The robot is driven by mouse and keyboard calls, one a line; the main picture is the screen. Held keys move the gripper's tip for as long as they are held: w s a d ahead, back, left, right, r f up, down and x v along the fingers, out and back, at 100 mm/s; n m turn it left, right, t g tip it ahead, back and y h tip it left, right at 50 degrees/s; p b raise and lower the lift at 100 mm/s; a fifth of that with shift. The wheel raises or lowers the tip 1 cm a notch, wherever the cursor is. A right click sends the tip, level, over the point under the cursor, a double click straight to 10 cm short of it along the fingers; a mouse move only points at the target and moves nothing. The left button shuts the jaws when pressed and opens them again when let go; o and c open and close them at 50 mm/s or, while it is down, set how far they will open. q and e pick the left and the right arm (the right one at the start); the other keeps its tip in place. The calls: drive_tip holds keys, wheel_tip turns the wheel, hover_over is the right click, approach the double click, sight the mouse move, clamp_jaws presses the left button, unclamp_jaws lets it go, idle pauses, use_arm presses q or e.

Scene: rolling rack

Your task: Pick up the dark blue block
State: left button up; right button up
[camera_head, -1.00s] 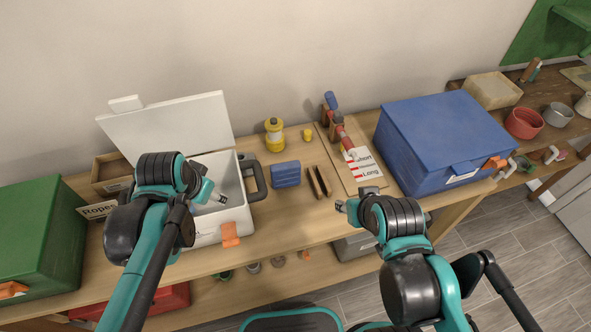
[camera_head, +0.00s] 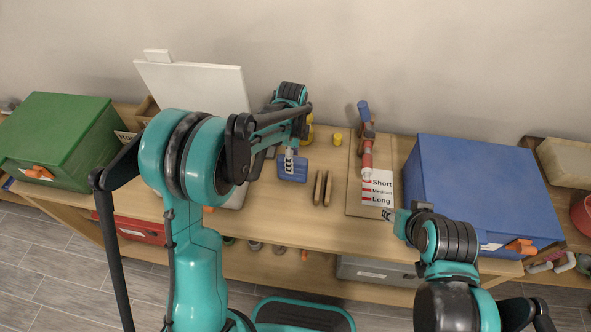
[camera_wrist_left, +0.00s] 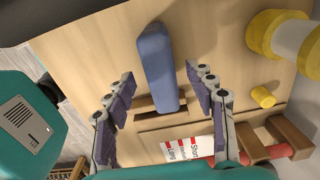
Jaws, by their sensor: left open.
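The dark blue block (camera_head: 292,168) lies on the wooden table, left of two small brown wooden pieces. In the left wrist view the block (camera_wrist_left: 157,66) shows as a long blue bar between the two fingers. My left gripper (camera_head: 290,160) is over the block in the head view, partly covering it. In the left wrist view the left gripper (camera_wrist_left: 160,92) is open, one finger on each side of the block, with gaps to both. My right gripper (camera_head: 388,213) is at the front right of the table by the label board; its jaw opening is too small to tell.
A white box with its lid (camera_head: 195,85) raised stands left of the block, partly hidden by my left arm. Two brown wooden pieces (camera_head: 322,188) lie just right of the block. A yellow cylinder (camera_wrist_left: 264,97) and a yellow-white container (camera_wrist_left: 290,42) are nearby. A blue box (camera_head: 475,190) stands right.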

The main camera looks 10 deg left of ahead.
use_arm(q)
wheel_tip(320, 180, down, 6)
drive_tip(key=shift+w+r+b, duration=0.1)
drive_tip(key=shift+b, duration=1.1)
drive_tip(key=shift+r, duration=0.1)
clamp_jaws()
